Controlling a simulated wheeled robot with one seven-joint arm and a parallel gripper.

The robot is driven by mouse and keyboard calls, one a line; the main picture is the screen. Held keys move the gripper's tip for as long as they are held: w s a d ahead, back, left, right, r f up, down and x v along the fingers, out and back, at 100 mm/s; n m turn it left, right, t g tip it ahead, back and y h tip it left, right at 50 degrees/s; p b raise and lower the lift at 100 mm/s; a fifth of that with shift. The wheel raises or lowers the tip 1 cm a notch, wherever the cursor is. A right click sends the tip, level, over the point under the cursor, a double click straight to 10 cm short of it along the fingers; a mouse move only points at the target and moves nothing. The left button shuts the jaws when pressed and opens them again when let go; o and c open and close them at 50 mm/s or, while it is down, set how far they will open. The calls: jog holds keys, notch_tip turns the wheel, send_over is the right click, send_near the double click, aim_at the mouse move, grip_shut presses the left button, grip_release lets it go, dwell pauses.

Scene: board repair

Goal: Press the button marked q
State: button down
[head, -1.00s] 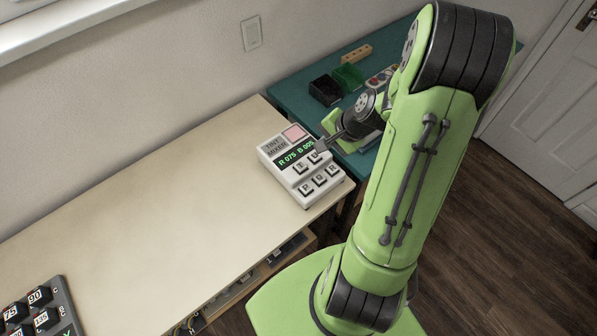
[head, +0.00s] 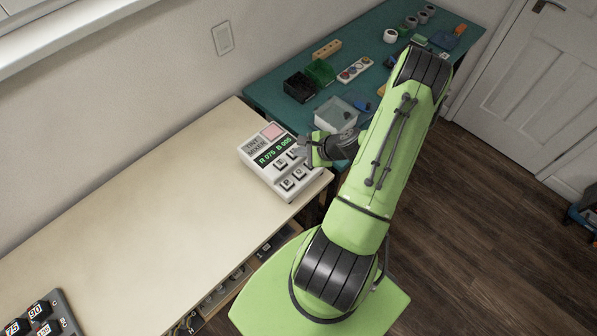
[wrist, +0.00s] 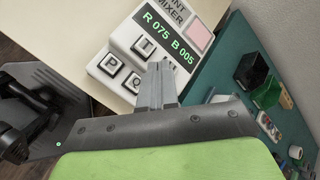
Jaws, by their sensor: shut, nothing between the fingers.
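The white tint mixer (head: 262,177) stands at the right end of the pale bench. Its green display (wrist: 167,38) reads R 075 B 005. In the wrist view, a key marked P (wrist: 110,64) and a key that looks like Q (wrist: 133,82) lie left of my fingers; a T or I key (wrist: 144,47) is above them. My gripper (wrist: 160,68) is shut and empty, its tips over the keypad, to the right of the Q-like key. It also shows in the head view (head: 301,151) over the mixer's right side. Contact cannot be told, and my fingers hide some keys.
A teal table (head: 262,92) behind holds a black bin (head: 299,87), a green bin (head: 320,71) and a clear tray (head: 336,114). The middle of the bench is clear.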

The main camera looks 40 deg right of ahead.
jog(key=b, duration=0.6)
send_near(295, 170)
jog(key=w+f, duration=0.1)
jog(key=w, duration=0.2)
jog(key=w+a+f, duration=0.1)
jog(key=shift+w+f, duration=0.3)
dwell(0.9)
jog(key=shift+f+b, duration=0.35)
jog(key=shift+f+b, duration=0.5)
jog(key=shift+f, duration=0.1)
dwell(0.5)
jog(key=shift+r, duration=0.15)
jog(key=shift+r+p, duration=0.75)
jog(key=shift+r, duration=0.1)
notch_tip(295, 170, up, 5)
jog(key=p, duration=0.4)
jog(key=shift+r, duration=0.15)
